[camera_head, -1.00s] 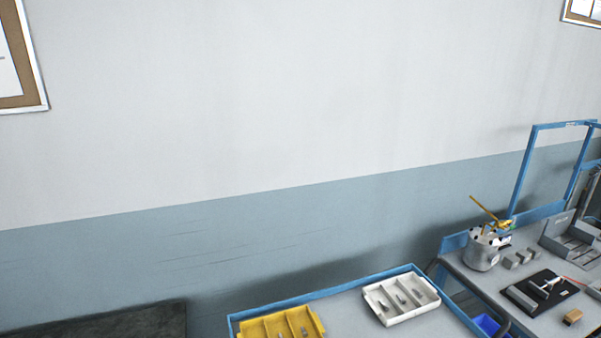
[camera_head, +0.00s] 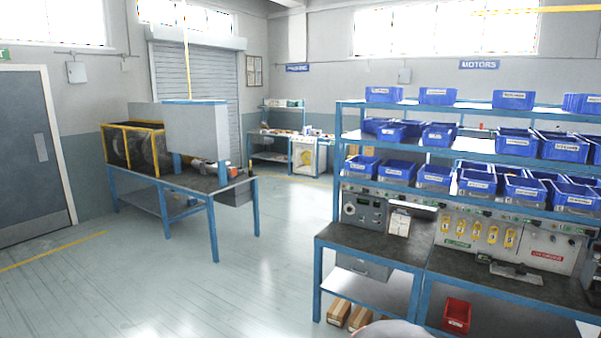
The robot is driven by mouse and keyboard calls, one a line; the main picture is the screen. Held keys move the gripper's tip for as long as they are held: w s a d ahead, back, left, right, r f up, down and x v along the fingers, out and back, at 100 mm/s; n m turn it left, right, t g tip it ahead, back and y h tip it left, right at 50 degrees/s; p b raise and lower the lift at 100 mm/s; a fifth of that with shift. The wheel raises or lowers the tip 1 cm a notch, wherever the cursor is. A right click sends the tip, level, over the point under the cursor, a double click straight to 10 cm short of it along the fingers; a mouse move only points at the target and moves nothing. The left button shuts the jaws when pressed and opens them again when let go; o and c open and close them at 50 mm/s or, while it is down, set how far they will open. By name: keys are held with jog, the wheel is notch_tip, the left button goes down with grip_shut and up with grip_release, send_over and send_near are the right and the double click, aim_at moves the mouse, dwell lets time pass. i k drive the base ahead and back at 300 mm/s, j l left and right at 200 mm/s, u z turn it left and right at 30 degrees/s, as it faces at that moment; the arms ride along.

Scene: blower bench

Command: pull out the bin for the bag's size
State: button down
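Several blue bins with white labels stand in rows on the blue-framed shelves at the right. One bin (camera_head: 513,99) is on the top shelf, another (camera_head: 515,143) on the middle shelf and another (camera_head: 524,189) on the lower shelf. The label writing is too small to read. I cannot make out a bag. My gripper is not in view.
A dark-topped workbench (camera_head: 380,246) runs below the shelves, with a grey device (camera_head: 508,269) on it. A red bin (camera_head: 457,315) and cardboard boxes (camera_head: 339,312) are underneath. A blue-legged table (camera_head: 185,182) stands left. The floor (camera_head: 150,270) between is open.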

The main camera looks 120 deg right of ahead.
aim_at(361, 167)
jog(key=z, duration=4.3)
jog(key=i+z, duration=0.2)
jog(key=i+l+u, duration=0.25)
jog(key=i, duration=0.65)
jog(key=i+l+u, duration=0.3)
jog(key=i, duration=0.6)
jog(key=i+l+u, duration=0.25)
jog(key=i+l, duration=0.4)
jog(key=i, duration=0.2)
jog(key=i+l+u, duration=0.25)
jog(key=i+l, duration=0.5)
